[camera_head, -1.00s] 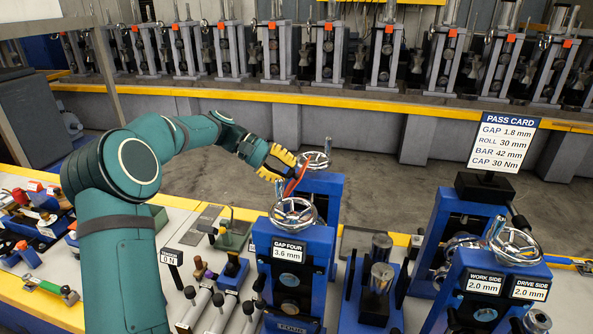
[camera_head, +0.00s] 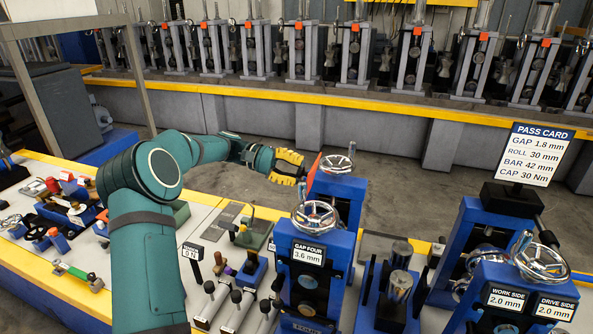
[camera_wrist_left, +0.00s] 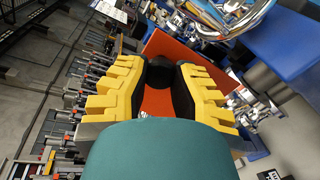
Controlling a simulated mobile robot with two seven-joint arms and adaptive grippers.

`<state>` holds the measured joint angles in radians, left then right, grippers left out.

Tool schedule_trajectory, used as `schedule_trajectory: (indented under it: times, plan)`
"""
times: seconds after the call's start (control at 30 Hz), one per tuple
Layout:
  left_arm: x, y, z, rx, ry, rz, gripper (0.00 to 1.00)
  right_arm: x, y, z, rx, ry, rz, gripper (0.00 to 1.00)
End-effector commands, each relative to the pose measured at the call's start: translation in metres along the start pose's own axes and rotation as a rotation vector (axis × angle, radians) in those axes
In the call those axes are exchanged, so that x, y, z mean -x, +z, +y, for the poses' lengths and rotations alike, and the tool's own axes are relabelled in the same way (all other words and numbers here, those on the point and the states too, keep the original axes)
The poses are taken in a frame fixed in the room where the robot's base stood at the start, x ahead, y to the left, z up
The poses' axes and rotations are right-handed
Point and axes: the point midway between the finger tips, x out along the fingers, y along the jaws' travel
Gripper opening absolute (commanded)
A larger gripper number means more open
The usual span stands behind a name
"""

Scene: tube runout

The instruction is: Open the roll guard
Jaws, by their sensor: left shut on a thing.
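The roll guard looks to be the flat orange-red panel (camera_head: 313,172), which stands steeply beside the chrome handwheels on the blue GAP FOUR stand (camera_head: 298,263). My left gripper (camera_head: 303,171), with yellow fingers, reaches it from the left and is shut on its near edge. In the left wrist view the panel (camera_wrist_left: 180,52) runs between the black finger pads of the left gripper (camera_wrist_left: 160,77). Its hinge or mount cannot be made out. My right gripper is not in view.
Two chrome handwheels (camera_head: 315,215) (camera_head: 336,164) sit close to the panel. Another blue stand with WORK SIDE and DRIVE SIDE displays (camera_head: 506,297) is at the right. A pass card (camera_head: 535,155) stands behind it. Open floor lies behind the bench.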

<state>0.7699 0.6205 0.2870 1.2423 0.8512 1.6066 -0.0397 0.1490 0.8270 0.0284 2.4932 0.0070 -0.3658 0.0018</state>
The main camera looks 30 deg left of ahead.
Motion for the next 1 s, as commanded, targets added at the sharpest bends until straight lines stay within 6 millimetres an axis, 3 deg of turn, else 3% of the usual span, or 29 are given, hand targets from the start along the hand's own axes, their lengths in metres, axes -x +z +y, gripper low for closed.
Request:
schedule_trajectory:
  times: [0.1, 0.13, 0.2, 0.23, 0.67, 1.0]
  plan:
    - [0.000, 0.000, -0.002, 0.004, -0.003, -0.001, 0.00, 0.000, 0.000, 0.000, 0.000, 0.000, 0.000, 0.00]
    - [0.000, 0.000, -0.002, 0.004, -0.003, -0.001, 0.33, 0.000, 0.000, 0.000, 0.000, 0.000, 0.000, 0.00]
    - [0.000, 0.000, -0.002, 0.004, -0.002, -0.001, 0.58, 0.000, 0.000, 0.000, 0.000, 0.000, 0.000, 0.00]
    - [0.000, 0.000, -0.002, 0.004, -0.002, -0.001, 0.64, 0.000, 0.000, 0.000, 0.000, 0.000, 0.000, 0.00]
    - [0.008, -0.001, -0.001, 0.002, -0.001, 0.001, 0.64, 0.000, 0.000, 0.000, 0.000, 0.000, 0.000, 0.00]
    - [0.074, -0.001, -0.001, 0.001, 0.000, 0.003, 0.64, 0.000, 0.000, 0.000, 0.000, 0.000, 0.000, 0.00]
